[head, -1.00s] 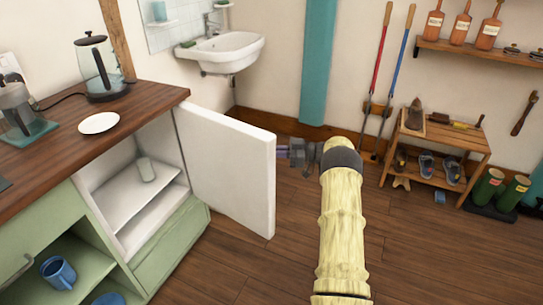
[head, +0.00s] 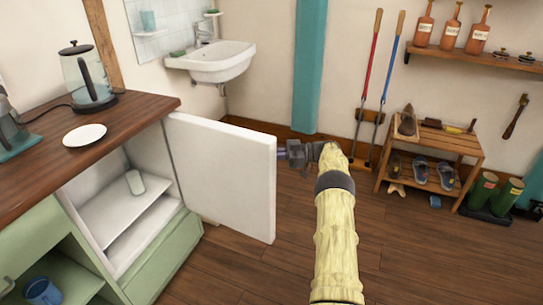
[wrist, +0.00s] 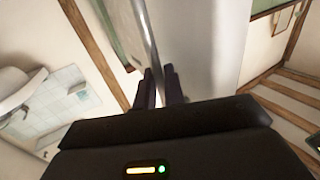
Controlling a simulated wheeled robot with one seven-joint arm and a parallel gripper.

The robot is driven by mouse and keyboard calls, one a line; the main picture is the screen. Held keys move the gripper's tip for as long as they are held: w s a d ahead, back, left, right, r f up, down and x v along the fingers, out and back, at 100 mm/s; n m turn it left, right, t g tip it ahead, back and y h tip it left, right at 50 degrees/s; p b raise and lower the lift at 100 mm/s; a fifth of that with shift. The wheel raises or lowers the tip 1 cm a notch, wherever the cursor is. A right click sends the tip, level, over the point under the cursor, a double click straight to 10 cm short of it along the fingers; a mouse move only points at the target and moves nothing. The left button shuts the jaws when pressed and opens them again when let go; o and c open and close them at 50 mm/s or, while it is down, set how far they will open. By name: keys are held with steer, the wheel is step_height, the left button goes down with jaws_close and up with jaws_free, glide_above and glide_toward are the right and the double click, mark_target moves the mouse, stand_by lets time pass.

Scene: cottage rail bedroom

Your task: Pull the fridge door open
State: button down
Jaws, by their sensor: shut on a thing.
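The white fridge door (head: 222,178) stands swung wide out from the counter, with its inner face towards the head camera. The fridge interior (head: 125,205) shows a shelf with a small pale container (head: 135,182) on it. My gripper (head: 284,153) is at the door's free edge, partly hidden behind it. In the wrist view, the fingers (wrist: 160,88) are shut around a thin grey bar, the door handle (wrist: 147,35), beside the door's pale face (wrist: 195,45). The exact grip on the handle is small and dark.
The wooden counter (head: 130,112) holds a glass kettle (head: 88,78) and a white plate (head: 84,135). A sink (head: 212,62) is on the wall behind the door. A shoe rack (head: 432,155) and boots (head: 490,195) stand at the right.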

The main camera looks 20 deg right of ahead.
steer(key=shift+w+a, duration=0.1)
steer(key=shift+a, duration=0.15)
steer(key=c, duration=1.5)
jaws_free()
steer(key=shift+d, duration=0.15)
steer(key=shift+r, duration=0.1)
